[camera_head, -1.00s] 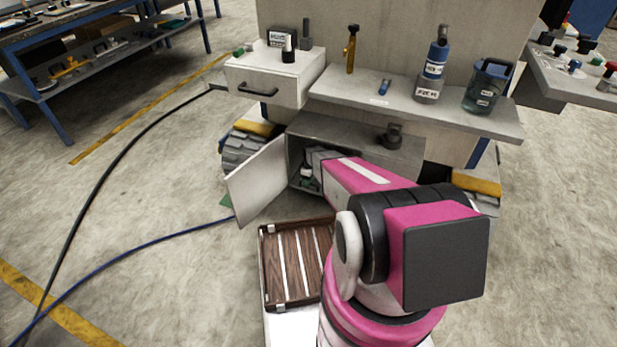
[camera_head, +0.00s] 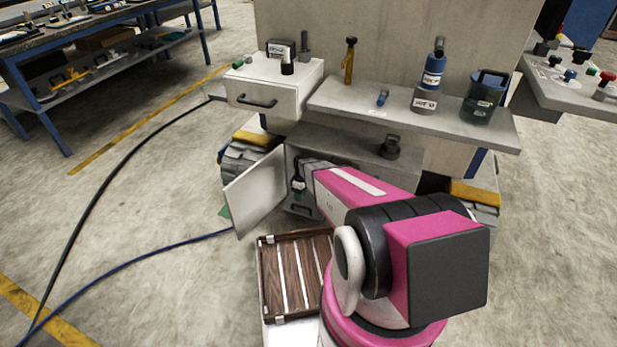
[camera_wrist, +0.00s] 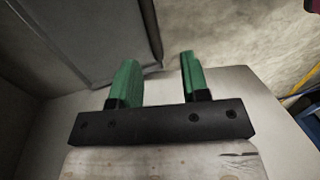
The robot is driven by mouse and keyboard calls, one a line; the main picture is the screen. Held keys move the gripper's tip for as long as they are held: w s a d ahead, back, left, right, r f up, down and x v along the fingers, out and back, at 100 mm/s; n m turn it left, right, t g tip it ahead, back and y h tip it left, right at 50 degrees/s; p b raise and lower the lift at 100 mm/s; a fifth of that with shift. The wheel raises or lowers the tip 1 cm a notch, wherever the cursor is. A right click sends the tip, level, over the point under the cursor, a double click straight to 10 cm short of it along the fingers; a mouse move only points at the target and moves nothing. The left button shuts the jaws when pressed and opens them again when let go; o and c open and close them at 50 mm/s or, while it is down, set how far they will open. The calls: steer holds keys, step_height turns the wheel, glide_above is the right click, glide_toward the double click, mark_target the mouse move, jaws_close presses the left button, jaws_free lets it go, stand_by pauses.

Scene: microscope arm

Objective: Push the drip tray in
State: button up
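My gripper (camera_head: 299,187) reaches into the open lower compartment of the grey cabinet (camera_head: 350,162), just right of its swung-out door (camera_head: 254,190). In the wrist view my gripper (camera_wrist: 158,72) has its two green fingers apart, with nothing between them. A low front with a dark slot (camera_head: 300,210) shows at the bottom of the compartment, below my gripper. It may be the drip tray, but I cannot tell for sure. Whether my gripper touches it is not clear. Much of the compartment is hidden by my arm.
A shelf (camera_head: 460,119) holds bottles and a blue jug (camera_head: 484,96). A wooden slatted tray (camera_head: 292,275) lies in front. A black cable (camera_head: 110,170) and a blue cable (camera_head: 130,257) cross the floor at left.

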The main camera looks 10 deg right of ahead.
steer(key=s+d+r+m, duration=0.1)
steer(key=s+r+m, duration=0.2)
steer(key=r, duration=0.6)
steer(key=s+d+r+m+t, duration=0.1)
steer(key=s+r+m, duration=0.2)
steer(key=r, duration=0.7)
steer(key=shift+s+d+r+h, duration=0.2)
steer(key=shift+s+h, duration=0.1)
steer(key=shift+s, duration=0.95)
steer(key=shift+w+f, duration=0.1)
steer(key=w+a+f+n+g, duration=0.1)
steer(key=w+f+n, duration=0.2)
steer(key=w+f, duration=0.3)
steer(key=w+f+n, duration=0.3)
steer(key=w+f, duration=0.1)
steer(key=f, duration=0.8)
steer(key=s+a+f, duration=0.1)
steer(key=f, duration=0.3)
steer(key=s+f, duration=0.1)
steer(key=f, duration=0.2)
steer(key=shift+a+f, duration=0.2)
steer(key=shift+a, duration=0.1)
jaws_close()
